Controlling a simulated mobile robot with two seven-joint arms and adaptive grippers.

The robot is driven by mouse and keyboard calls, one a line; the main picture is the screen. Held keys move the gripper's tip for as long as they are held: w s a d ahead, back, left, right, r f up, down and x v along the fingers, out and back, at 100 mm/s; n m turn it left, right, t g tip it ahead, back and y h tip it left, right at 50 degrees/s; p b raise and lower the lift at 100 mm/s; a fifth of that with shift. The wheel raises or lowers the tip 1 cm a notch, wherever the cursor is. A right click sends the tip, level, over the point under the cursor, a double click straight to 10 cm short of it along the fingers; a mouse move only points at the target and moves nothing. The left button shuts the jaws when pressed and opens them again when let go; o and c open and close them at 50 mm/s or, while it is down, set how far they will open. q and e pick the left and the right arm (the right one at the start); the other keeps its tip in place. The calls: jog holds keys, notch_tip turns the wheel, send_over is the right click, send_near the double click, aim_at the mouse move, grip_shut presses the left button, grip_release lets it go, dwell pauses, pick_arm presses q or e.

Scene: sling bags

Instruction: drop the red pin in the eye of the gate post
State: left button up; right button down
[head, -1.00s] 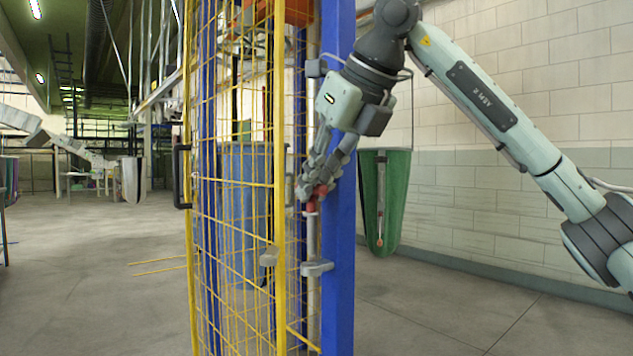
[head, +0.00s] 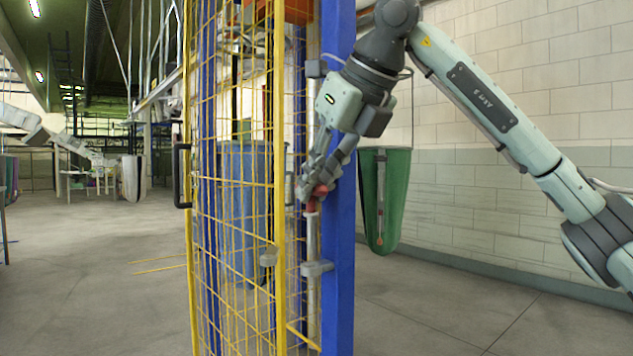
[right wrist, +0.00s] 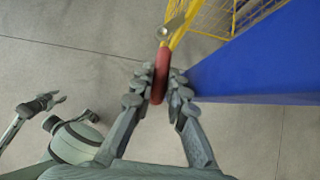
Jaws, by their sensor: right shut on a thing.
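My right gripper (head: 316,180) is shut on the red pin (head: 319,191) beside the blue gate post (head: 339,240). In the right wrist view the pin's red part (right wrist: 160,82) lies between the fingers (right wrist: 160,88). A grey eye lug (head: 316,268) juts from the post below the gripper. In the right wrist view a grey lug with a hole (right wrist: 172,28) shows just past the pin. A grey upright rod stands between gripper and lug; I cannot tell whether it belongs to the pin.
The yellow mesh gate (head: 279,200) stands left of the post, with a black handle (head: 182,176) and a grey lug (head: 268,257) on it. A green sling bag (head: 386,200) hangs right of the post. The floor at right is clear up to the block wall.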

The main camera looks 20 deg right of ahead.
aim_at(314, 237)
jog(key=shift+f+b, duration=2.6)
jog(key=shift+f, duration=0.95)
jog(key=c, duration=1.5)
grip_release()
jog(key=shift+o, duration=0.3)
jog(key=v, duration=1.2)
